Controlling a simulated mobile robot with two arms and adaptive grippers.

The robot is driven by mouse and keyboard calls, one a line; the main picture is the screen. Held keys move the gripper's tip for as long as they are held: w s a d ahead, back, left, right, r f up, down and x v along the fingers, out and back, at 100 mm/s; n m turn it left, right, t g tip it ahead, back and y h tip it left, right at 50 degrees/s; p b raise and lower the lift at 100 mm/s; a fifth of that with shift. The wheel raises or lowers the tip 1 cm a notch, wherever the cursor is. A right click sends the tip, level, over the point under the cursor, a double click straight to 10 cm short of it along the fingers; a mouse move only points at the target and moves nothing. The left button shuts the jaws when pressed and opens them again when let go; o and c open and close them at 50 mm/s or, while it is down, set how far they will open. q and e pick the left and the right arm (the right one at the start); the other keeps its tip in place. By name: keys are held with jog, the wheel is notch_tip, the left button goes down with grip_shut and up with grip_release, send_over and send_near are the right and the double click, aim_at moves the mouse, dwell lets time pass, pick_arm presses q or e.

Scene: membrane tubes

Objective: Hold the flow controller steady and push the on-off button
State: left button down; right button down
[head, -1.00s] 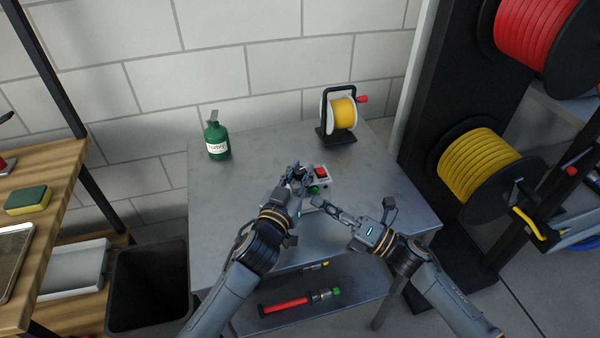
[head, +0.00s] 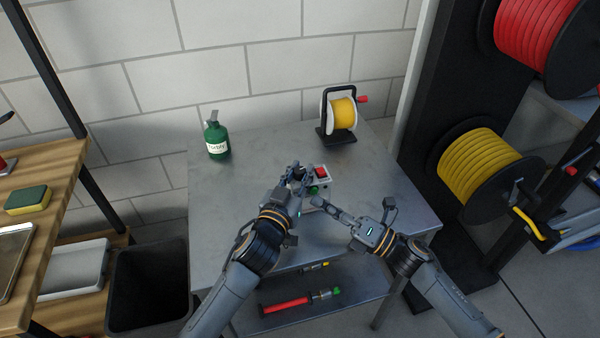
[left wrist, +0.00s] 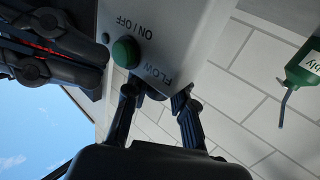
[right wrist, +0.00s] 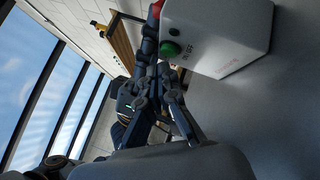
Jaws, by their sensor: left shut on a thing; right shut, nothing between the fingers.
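The flow controller (head: 323,182) is a pale box on the metal table, with a red part on top and a green button (left wrist: 125,52) beside the ON / OFF lettering. My left gripper (head: 299,172) is shut on the controller at its left side in the head view; its fingers close by the FLOW lettering in the left wrist view, where the exact grip is partly hidden. My right gripper (head: 316,201) is shut and empty in front of the box. In the right wrist view its fingertips (right wrist: 165,82) are close below the green button; I cannot tell if they touch.
A green bottle (head: 217,141) stands at the table's back left, and a yellow reel on a black stand (head: 340,115) at the back right. The table (head: 245,200) is clear to the left. A red-handled tool (head: 290,303) lies on the lower shelf.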

jog(key=shift+w, duration=0.1)
jog(key=shift+w+a, duration=0.2)
jog(key=shift+w, duration=0.1)
jog(key=shift+w+a, duration=0.1)
jog(key=shift+w, duration=0.2)
dwell(0.7)
jog(key=shift+s, duration=0.15)
jog(key=shift+s+d, duration=0.3)
jog(key=shift+s, duration=0.25)
jog(key=shift+s+d, duration=0.3)
jog(key=shift+s, duration=0.65)
jog(key=shift+s+d, duration=0.3)
jog(key=shift+s, duration=0.7)
jog(key=shift+s+d, duration=0.3)
jog(key=shift+s, duration=0.65)
